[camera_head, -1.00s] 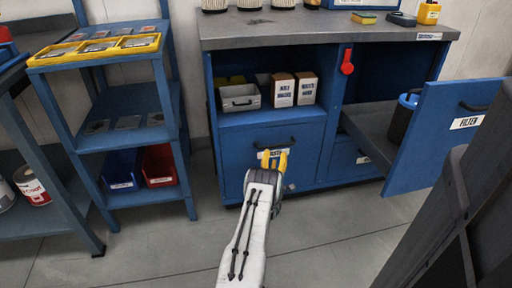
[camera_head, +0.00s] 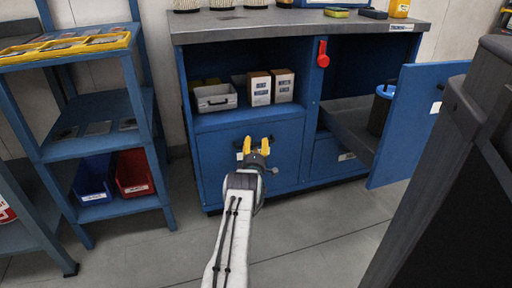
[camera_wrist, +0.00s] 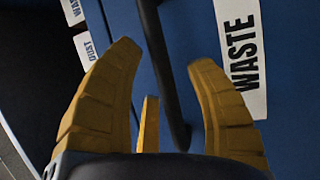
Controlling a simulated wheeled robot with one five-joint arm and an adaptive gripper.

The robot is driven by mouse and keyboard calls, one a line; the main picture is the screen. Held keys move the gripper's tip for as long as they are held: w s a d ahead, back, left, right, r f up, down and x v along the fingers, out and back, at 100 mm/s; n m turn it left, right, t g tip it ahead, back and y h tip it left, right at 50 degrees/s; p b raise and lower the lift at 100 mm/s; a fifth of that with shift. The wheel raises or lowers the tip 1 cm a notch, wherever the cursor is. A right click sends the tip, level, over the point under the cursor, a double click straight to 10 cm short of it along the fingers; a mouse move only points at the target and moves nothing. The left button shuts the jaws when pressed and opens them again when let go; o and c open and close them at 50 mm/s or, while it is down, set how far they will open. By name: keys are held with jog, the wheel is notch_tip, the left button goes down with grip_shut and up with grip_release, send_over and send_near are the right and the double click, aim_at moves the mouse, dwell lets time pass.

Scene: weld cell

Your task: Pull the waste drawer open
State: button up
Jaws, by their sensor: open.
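The waste drawer (camera_head: 215,169) is a blue front low in the left part of the workbench cabinet, and it looks shut, flush with the cabinet. Its white WASTE label (camera_wrist: 240,55) shows large in the wrist view. Its dark bar handle (camera_wrist: 164,75) runs slantwise between my yellow fingers in the wrist view. My gripper (camera_head: 257,144) is open in front of the drawer, with the fingers on either side of the handle and not closed on it. In the head view my gripper hides part of the drawer front and its label.
A blue door (camera_head: 405,130) stands open at the cabinet's right, with a dark bin (camera_head: 380,112) behind it. A dark grey structure (camera_head: 430,215) fills the right foreground. A blue shelf rack (camera_head: 140,115) stands at the left. The floor before the drawer is clear.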

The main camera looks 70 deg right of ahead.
jog(key=shift+d, duration=0.15)
jog(key=shift+c, duration=0.3)
grip_shut()
dwell(0.3)
